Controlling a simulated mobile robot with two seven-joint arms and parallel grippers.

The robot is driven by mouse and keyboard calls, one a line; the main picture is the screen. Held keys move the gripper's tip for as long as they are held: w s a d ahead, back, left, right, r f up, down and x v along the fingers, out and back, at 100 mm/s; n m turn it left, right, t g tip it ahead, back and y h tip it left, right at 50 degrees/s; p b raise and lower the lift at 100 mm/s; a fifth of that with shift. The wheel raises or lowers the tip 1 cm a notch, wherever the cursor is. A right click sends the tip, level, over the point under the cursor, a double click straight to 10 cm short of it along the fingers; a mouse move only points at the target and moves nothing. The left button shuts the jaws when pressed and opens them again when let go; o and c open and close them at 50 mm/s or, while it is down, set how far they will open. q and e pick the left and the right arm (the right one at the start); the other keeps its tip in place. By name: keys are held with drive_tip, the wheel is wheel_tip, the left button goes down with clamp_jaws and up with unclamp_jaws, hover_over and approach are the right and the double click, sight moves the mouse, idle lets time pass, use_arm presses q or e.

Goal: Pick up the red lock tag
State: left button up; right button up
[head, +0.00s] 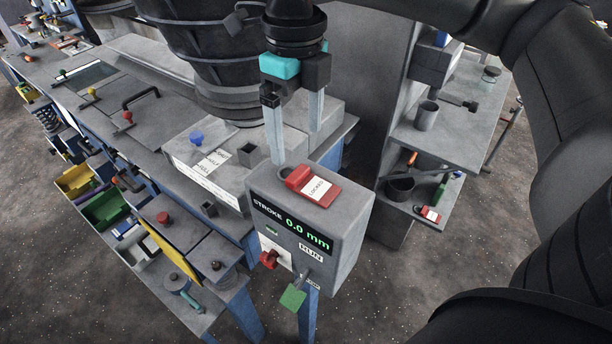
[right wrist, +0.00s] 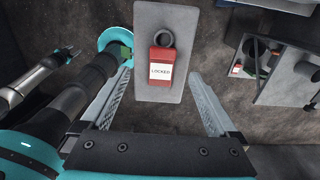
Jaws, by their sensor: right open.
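The red lock tag (head: 318,190) lies flat on top of the grey control box (head: 343,235), its white label reading LOCKED. My right gripper (head: 296,145) is open above the box, fingers pointing down, empty. In the right wrist view, the tag (right wrist: 162,54) with its dark ring lies between the two spread fingers (right wrist: 160,75), clear of both. The tag shows fully there. What looks like my left gripper (right wrist: 68,53) is small at the left of the right wrist view; its jaws are unclear.
The vibrating screen's dark hopper (head: 215,50) stands close behind and left of my right gripper. A second red tag (head: 429,214) lies on the lower shelf at right, beside a dark bowl (head: 400,188).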

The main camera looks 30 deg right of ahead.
hover_over(301, 174)
drive_tip(key=f, duration=0.4)
drive_tip(key=shift+a+p, duration=0.2)
drive_tip(key=shift+p, duration=0.2)
drive_tip(key=f, duration=0.3)
drive_tip(key=shift+d+f+p, duration=0.2)
drive_tip(key=shift+p, duration=0.2)
drive_tip(key=shift+f, duration=0.3)
use_arm(q)
drive_tip(key=shift+w+d+r, duration=0.25)
drive_tip(key=shift+w+r, duration=0.2)
drive_tip(key=shift+w, duration=0.1)
drive_tip(key=shift+w+d+r, duration=0.25)
drive_tip(key=shift+w+r, duration=0.2)
drive_tip(key=shift+w, duration=0.05)
use_arm(e)
drive_tip(key=shift+c, duration=0.2)
use_arm(q)
drive_tip(key=shift+a, duration=0.15)
use_arm(e)
drive_tip(key=c, duration=1.4)
